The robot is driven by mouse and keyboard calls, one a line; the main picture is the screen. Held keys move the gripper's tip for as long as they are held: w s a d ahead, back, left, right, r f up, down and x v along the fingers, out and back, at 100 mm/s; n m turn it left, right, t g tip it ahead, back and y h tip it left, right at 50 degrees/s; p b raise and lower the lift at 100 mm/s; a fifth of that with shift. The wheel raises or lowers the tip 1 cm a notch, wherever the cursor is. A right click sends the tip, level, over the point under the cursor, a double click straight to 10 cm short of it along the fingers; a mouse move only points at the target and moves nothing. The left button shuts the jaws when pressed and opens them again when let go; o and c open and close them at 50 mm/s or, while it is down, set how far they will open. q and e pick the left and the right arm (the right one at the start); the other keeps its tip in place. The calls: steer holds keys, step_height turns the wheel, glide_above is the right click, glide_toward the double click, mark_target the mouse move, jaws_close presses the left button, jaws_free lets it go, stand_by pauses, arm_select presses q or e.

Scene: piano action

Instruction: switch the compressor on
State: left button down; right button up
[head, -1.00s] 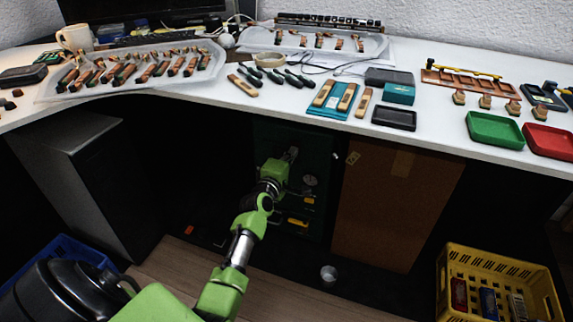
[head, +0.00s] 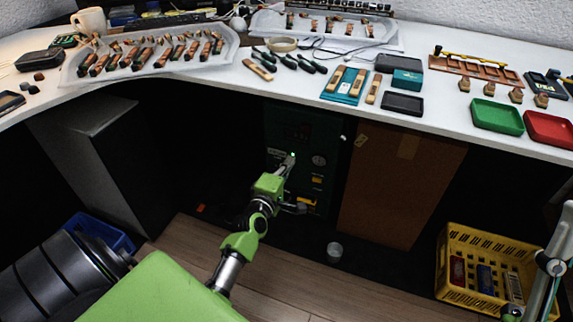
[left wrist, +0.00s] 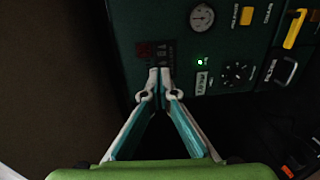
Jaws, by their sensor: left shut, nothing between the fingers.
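The compressor is the dark green cabinet (head: 303,135) under the desk; its front panel (left wrist: 228,45) fills much of the left wrist view. The panel has a round gauge (left wrist: 201,17), a lit green lamp (left wrist: 200,62), a dark knob (left wrist: 237,73) and a dim dark red patch (left wrist: 145,50). My left gripper (left wrist: 160,72) is shut and empty, its tips in front of the panel, just below the red patch and left of the lamp. I cannot tell whether they touch it. Part of my right gripper (head: 548,268) shows at the right edge; its tips are unclear.
The white desk (head: 440,140) overhangs the compressor and holds trays and tools. A brown board (head: 395,185) stands right of the compressor. A yellow crate (head: 447,270) and a small metal cup (head: 334,252) are on the floor. Yellow handles (left wrist: 295,28) stick out on the panel's right.

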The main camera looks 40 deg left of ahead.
arm_select(q)
steer(key=shift+s+d+f, duration=0.1)
steer(key=shift+s+d, duration=0.05)
steer(key=shift+s, duration=0.55)
arm_select(e)
steer(key=shift+w+a+f+g, duration=0.15)
steer(key=shift+w+f+g, duration=0.35)
steer(key=shift+w, duration=0.3)
